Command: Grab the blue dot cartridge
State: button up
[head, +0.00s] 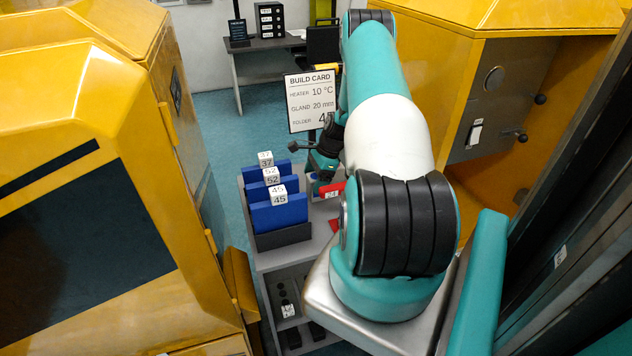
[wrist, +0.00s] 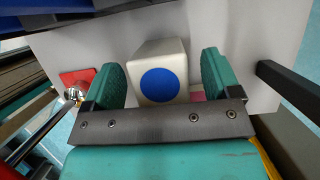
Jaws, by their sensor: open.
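The blue dot cartridge (wrist: 161,58) is a cream block with a round blue dot on its face, seen in the wrist view. It stands on a pale grey surface (wrist: 232,38). My gripper (wrist: 160,75) is open, with one green finger on each side of the cartridge. A narrow gap shows at the left finger and a wider one at the right. I cannot tell how far the fingers reach along the block. In the head view my arm hides most of this area, and the cartridge cannot be made out there.
In the wrist view a red piece with a metal knob (wrist: 76,84) lies left of the left finger. In the head view, blue folders (head: 279,213) with numbered tags stand on the grey cart (head: 262,262). A build card (head: 311,101) stands behind. Yellow machines (head: 75,95) flank the cart.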

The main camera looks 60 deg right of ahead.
jog(key=shift+w+a+f, duration=0.15)
jog(key=shift+a+f, duration=0.05)
jog(key=shift+f, duration=0.4)
jog(key=c, duration=1.1)
jog(key=shift+r, duration=0.1)
